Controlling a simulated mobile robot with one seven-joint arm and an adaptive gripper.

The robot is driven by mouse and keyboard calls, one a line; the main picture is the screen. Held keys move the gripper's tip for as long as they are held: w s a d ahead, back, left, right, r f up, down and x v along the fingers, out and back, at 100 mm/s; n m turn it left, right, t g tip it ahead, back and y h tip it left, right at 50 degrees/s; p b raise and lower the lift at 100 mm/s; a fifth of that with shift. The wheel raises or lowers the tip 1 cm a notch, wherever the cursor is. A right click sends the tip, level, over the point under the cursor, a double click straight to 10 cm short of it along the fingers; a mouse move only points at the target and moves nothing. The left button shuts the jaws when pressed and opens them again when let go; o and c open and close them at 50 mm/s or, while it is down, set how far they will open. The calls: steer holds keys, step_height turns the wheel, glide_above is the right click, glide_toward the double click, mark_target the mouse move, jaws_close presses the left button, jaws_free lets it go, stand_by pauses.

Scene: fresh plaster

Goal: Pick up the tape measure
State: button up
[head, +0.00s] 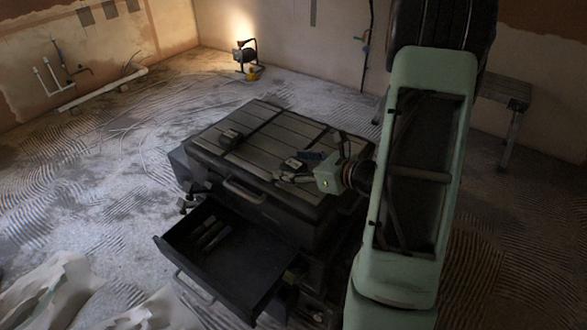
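A small dark, rounded block (231,137) lies on the left part of the slatted top of the black tool cart (270,135). It could be the tape measure, but it is too small and dark to be sure. Another small dark item with a pale patch (292,163) is on the right part of the top, close to my gripper (283,178); I cannot tell what it is. My gripper reaches in from the right, low over the front right of the cart top. Its fingers are dark and small here, and their gap cannot be made out.
An open drawer (172,262) juts from the cart's front, with several dark tools inside. A lit work lamp (246,57) stands by the back wall. White pipes (105,88) lie at the left wall. Crumpled pale sheeting (60,290) is at the lower left. A bench (505,92) stands at right.

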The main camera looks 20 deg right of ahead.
mark_target(293, 163)
steer(key=c, duration=1.2)
steer(key=shift+c, duration=0.5)
steer(key=shift+r, duration=0.45)
step_height(293, 163, up, 2)
steer(key=shift+r+p, duration=0.15)
steer(key=shift+p, duration=0.45)
steer(key=s+r+b, duration=0.2)
steer(key=s+r, duration=0.7)
steer(key=s, duration=0.5)
steer(key=shift+r, duration=0.35)
